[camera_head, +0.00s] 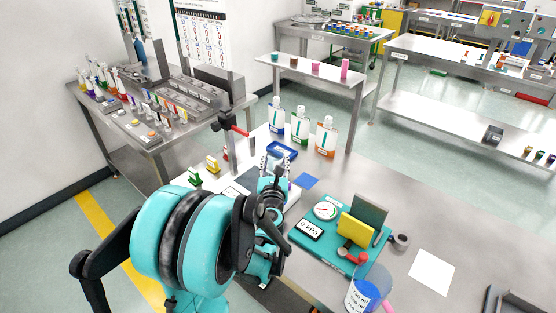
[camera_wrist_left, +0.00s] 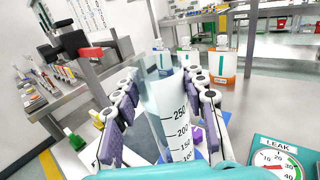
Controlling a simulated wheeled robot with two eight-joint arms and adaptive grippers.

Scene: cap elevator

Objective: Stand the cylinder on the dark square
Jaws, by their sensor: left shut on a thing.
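My left gripper (camera_head: 274,166) is shut on a clear graduated cylinder (camera_wrist_left: 178,108) with black volume marks. In the left wrist view the cylinder stands between the purple-padded fingers of the gripper (camera_wrist_left: 160,112), close to upright. Its base is hidden, so I cannot tell whether it touches the table. My right gripper is not in view.
A teal gauge board (camera_head: 325,241) with upright plates is to the right. A clear jar (camera_head: 358,297) is at the front.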

